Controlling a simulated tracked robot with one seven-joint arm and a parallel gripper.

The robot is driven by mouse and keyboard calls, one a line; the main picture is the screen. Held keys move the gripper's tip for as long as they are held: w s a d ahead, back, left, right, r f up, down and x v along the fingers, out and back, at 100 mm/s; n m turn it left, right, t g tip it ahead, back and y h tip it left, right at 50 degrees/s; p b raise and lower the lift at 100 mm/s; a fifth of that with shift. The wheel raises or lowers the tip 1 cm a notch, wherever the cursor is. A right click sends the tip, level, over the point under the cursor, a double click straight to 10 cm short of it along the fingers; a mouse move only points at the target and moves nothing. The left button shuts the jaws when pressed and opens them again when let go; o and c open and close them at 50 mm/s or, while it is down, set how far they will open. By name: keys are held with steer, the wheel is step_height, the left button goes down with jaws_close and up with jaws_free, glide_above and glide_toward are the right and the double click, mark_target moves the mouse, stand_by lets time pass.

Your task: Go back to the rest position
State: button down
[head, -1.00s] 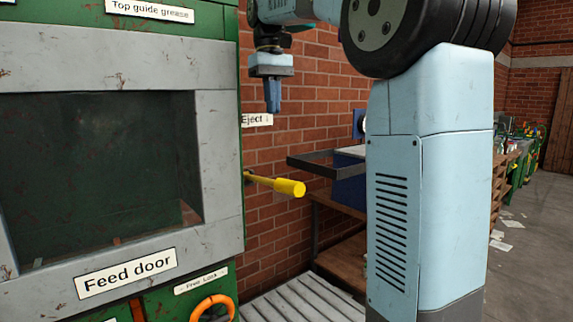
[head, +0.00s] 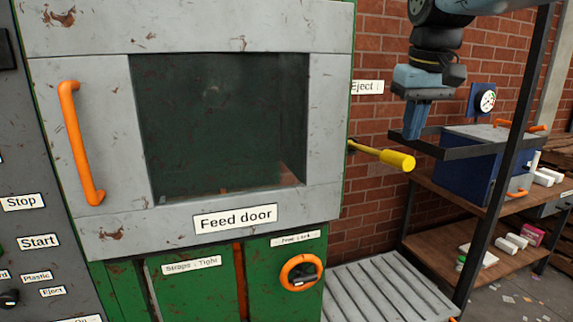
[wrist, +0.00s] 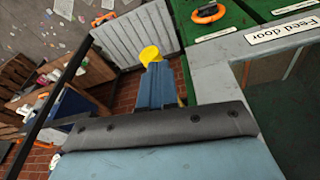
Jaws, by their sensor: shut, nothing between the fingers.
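My gripper (head: 413,121) is at the upper right of the head view, pointing down with its blue fingers closed together and empty. It hangs in front of the brick wall, above and a little right of the tip of the yellow lever (head: 384,156). In the wrist view my gripper's fingers (wrist: 157,88) show as one shut blue block. The lever's yellow end (wrist: 150,55) shows just beyond the fingertips; whether they touch cannot be told there, but a gap shows in the head view.
The green machine with its feed door (head: 90,150) fills the left and middle. A slatted grey surface (head: 385,290) lies below the lever. At right, a dark-framed shelf (head: 480,205) carries a blue box (head: 470,175) with a gauge (head: 487,100) behind it.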

steer(key=s+f+m+t, duration=0.1)
steer(key=s+f+t, duration=0.2)
steer(key=s+f, duration=0.7)
step_height(320, 180, down, 4)
steer(key=shift+s+r, duration=0.1)
steer(key=shift+s, duration=0.2)
steer(key=c, duration=1.9)
jaws_free()
steer(key=shift+d, duration=0.1)
